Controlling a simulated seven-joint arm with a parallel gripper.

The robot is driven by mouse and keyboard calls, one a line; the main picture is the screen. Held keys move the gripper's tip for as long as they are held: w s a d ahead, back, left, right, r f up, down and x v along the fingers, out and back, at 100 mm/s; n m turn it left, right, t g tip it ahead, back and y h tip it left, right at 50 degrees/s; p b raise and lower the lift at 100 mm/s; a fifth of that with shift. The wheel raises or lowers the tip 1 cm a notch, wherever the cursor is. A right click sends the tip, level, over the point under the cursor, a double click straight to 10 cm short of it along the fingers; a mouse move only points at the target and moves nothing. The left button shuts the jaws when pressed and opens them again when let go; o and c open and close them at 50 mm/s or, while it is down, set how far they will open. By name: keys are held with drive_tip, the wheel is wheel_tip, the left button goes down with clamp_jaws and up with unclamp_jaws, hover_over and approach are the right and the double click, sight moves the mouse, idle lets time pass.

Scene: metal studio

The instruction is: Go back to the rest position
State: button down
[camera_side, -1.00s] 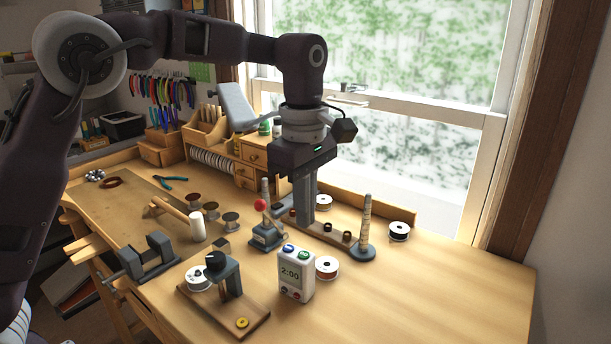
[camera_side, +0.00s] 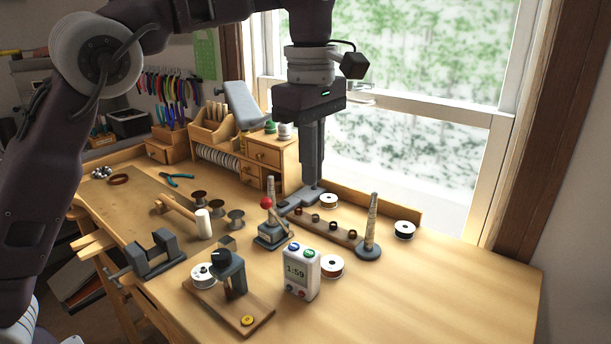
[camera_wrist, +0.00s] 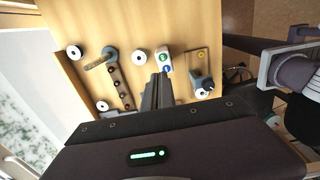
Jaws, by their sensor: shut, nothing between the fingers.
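My gripper (camera_side: 313,182) is shut and empty. In the side view it points straight down above the back of the workbench (camera_side: 420,300), near the window, behind the wooden strip (camera_side: 327,226) with several small dark rings on it. In the wrist view my gripper (camera_wrist: 164,76) shows as closed fingers over the bench, with the white timer (camera_wrist: 166,62) just beyond the tips. In the side view the timer (camera_side: 301,272) reads 1:59.
A ring mandrel (camera_side: 373,215) stands upright at the strip's right end. A red-knobbed lever tool (camera_side: 271,232) stands left of the strip. White-rimmed spools (camera_side: 404,230) lie around. A wooden drawer unit (camera_side: 272,160) stands at the back. The bench's right front is clear.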

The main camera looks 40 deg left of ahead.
drive_tip(key=s+a+r+m+t+h, duration=0.1)
drive_tip(key=s+a+r+m, duration=0.1)
drive_tip(key=s+a+m, duration=0.3)
drive_tip(key=s+a+r+m+t, duration=0.1)
drive_tip(key=s+a+r+m, duration=0.1)
drive_tip(key=s, duration=0.4)
drive_tip(key=s+a+f+m+t, duration=0.1)
drive_tip(key=s+f+m, duration=0.4)
drive_tip(key=s, duration=0.2)
drive_tip(key=s+a+f+m+t+y, duration=0.1)
drive_tip(key=s+f+m+t, duration=0.1)
drive_tip(key=s+f+m, duration=0.3)
drive_tip(key=s+m, duration=0.1)
drive_tip(key=s, duration=0.2)
drive_tip(key=shift+s+a, duration=0.3)
drive_tip(key=shift+a, duration=0.05)
drive_tip(key=shift+f, duration=0.1)
